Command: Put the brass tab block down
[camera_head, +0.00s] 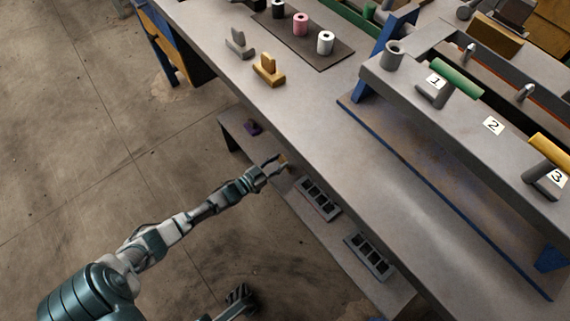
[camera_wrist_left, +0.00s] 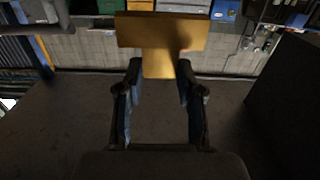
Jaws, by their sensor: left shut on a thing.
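My left gripper (camera_head: 276,166) is shut on a brass-coloured tab block (camera_head: 283,159), beside the front edge of the workbench and over the low shelf. In the left wrist view the brass tab block (camera_wrist_left: 160,33) has a wide bar across the top and a narrower tab below it. The fingers (camera_wrist_left: 160,82) grip that tab from both sides. I cannot tell whether the block touches the shelf. A dark part of mine (camera_head: 238,297), perhaps the right gripper, shows at the bottom of the head view; its jaws are unclear.
The workbench (camera_head: 310,120) holds an orange tab block (camera_head: 268,70), a grey one (camera_head: 238,43) and a dark mat (camera_head: 322,53) with spools. Bare bench lies around them.

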